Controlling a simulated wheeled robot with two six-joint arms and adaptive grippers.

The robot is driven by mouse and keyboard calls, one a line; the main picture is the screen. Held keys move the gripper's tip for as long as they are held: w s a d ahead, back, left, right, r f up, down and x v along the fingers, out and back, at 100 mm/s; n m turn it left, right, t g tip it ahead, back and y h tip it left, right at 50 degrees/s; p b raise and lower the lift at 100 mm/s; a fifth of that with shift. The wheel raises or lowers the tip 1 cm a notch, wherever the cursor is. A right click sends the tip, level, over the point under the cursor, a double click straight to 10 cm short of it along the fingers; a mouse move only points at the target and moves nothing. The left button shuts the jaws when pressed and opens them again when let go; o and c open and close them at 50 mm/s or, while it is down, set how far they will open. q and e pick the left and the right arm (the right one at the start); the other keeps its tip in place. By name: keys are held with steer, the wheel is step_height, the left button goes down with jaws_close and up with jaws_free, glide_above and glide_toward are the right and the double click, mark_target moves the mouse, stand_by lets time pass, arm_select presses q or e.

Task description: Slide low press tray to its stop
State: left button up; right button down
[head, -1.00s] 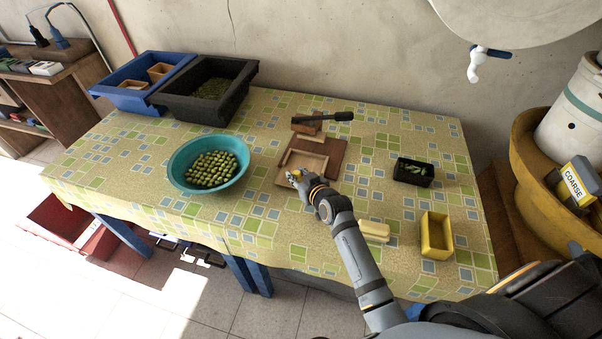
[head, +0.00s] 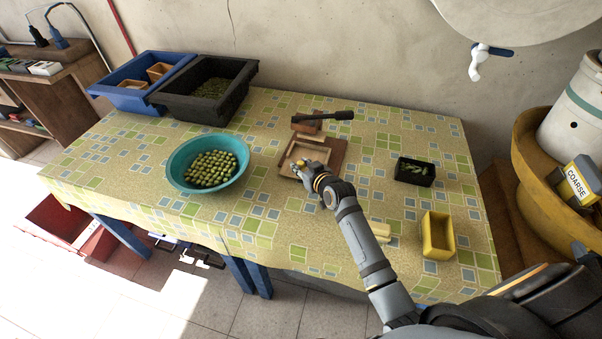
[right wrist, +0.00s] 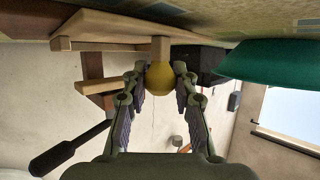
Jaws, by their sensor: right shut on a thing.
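The low press tray (head: 292,152) is a shallow, light wooden frame on a brown board (head: 336,158) in the middle of the table. Behind it stands a small wooden press with a dark lever handle (head: 330,115). In the right wrist view the tray (right wrist: 105,28) is at the top, with a round yellow knob (right wrist: 159,79) on its front. My right gripper (head: 298,169) is at the tray's near edge, its fingers closed around the knob. The handle (right wrist: 65,152) also shows in that view. My arm hides part of the board. My left gripper is not in view.
A teal bowl of olives (head: 168,178) stands left of the press. A black crate (head: 190,109) and a blue crate (head: 121,94) are at the back left. A small black box (head: 414,181), yellow box (head: 437,250) and pale block (head: 381,229) lie to the right.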

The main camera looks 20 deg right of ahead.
steer(key=shift+w+d+b, duration=0.35)
steer(key=shift+w+d, duration=0.15)
steer(key=shift+w, duration=0.2)
steer(key=shift+w+d+b, duration=0.3)
steer(key=shift+w+d, duration=0.2)
steer(key=shift+w, duration=0.15)
steer(key=c, duration=1)
jaws_free()
steer(key=shift+s, duration=0.1)
steer(key=v, duration=1.1)
steer(key=shift+s+r, duration=0.25)
steer(key=shift+s, duration=0.05)
